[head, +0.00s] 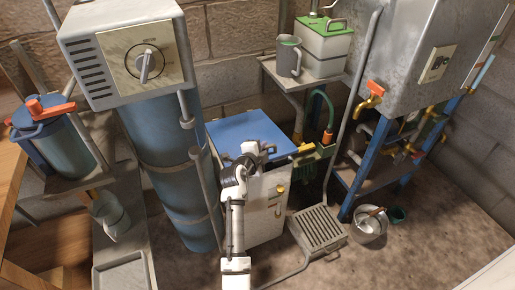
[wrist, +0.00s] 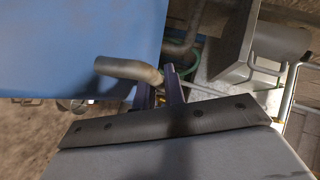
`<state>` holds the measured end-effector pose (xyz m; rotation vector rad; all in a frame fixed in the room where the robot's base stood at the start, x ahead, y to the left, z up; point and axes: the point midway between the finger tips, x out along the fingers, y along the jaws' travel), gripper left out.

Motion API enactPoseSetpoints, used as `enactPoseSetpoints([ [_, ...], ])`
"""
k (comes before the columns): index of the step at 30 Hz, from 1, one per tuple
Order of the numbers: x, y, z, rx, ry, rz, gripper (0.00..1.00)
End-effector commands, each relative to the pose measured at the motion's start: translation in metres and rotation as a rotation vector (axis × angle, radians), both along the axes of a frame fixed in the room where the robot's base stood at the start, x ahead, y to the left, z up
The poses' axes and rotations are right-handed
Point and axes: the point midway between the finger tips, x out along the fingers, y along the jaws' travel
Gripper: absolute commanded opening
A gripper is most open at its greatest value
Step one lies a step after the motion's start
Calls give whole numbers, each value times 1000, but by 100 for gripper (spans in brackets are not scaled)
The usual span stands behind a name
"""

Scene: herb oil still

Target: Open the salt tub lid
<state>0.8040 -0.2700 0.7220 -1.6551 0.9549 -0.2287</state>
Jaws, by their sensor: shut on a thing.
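The salt tub (head: 266,215) is a white box standing on the floor in the middle of the head view. Its flat blue lid (head: 238,128) lies over the top, and I cannot tell whether it is slightly raised. The lid also fills the upper left of the wrist view (wrist: 75,45). My gripper (head: 262,152) is at the lid's front edge. In the wrist view my gripper's dark fingers (wrist: 160,92) are shut on the lid's beige-grey bar handle (wrist: 125,69). My arm hides part of the tub's front.
A blue cylinder (head: 175,180) stands close on the left. A slatted grey step (head: 319,228) is on the floor to the right, near a metal bucket (head: 369,227). A shelf (head: 290,75) holds a green-lidded box (head: 325,44) and a grey jug (head: 289,58) behind.

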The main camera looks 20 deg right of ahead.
Motion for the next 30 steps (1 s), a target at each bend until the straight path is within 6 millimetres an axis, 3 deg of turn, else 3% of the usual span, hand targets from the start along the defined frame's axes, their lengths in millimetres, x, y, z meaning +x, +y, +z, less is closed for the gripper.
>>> enactPoseSetpoints([
  [1,2,-2,13,0,-6,2,0],
  [10,15,-7,48,0,-4,5,0],
  [18,35,-6,88,-6,131,5,0],
  [30,57,-6,115,-10,261,5,0],
])
